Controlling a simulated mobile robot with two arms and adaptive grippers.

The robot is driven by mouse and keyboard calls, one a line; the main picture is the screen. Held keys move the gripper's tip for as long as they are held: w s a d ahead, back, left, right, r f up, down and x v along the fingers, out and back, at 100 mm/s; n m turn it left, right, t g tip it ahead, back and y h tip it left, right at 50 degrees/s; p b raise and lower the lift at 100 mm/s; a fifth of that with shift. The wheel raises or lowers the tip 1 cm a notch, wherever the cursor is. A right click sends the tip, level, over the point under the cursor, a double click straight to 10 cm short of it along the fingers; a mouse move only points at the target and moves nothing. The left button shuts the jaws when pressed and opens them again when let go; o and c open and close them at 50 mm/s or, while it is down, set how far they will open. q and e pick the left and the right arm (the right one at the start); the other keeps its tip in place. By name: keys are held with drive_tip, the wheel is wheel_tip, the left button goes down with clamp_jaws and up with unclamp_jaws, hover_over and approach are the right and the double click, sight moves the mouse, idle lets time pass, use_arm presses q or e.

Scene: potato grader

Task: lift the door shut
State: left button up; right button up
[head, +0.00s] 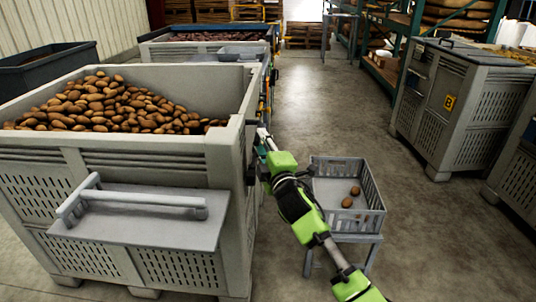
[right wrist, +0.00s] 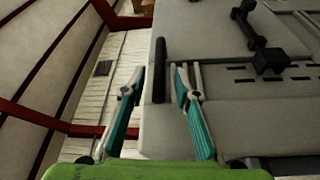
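My right gripper (head: 262,136) is beside the right side of the near grey potato bin (head: 236,152). In the right wrist view its teal fingers (right wrist: 158,78) are open, with a dark upright bar (right wrist: 160,50) showing between the tips and a gap on each side. The bar lies along the edge of a grey panel (right wrist: 205,55) that carries a black handle (right wrist: 255,30). I cannot tell whether this panel is the door. In the head view, a grey flap (head: 150,228) with a bar handle (head: 140,199) slopes out from the bin's front. My left gripper is not in view.
Potatoes (head: 100,103) fill much of the near bin. A small grey crate (head: 372,190) with a few potatoes stands on a stand beneath my right arm. Another bin (head: 440,125) stands at the right. The concrete aisle (head: 335,105) between is clear.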

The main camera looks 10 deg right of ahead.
drive_tip(key=s, duration=0.6)
drive_tip(key=shift+d+f, duration=0.15)
drive_tip(key=shift+d, duration=0.25)
